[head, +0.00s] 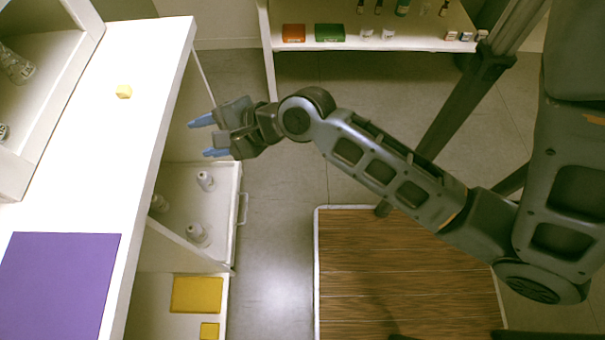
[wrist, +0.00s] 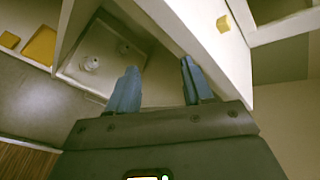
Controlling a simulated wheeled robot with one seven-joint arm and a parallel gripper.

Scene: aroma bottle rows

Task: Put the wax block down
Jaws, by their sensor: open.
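The wax block (head: 124,91) is a small pale yellow block. It rests on the white tabletop (head: 150,60) at the left in the head view. It also shows in the wrist view (wrist: 223,23), near the top right on the white surface. My gripper (head: 205,137) is open and empty, with blue fingertips pointing left. It is to the right of the table's edge, apart from the block. In the wrist view both blue fingers (wrist: 158,85) are spread with nothing between them.
A purple mat (head: 58,285) lies on the near part of the table. An open drawer (head: 222,225) with several white bottles juts out below. Yellow pieces (head: 197,294) lie on a lower shelf. A far white shelf (head: 400,42) holds red and green boxes and bottles.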

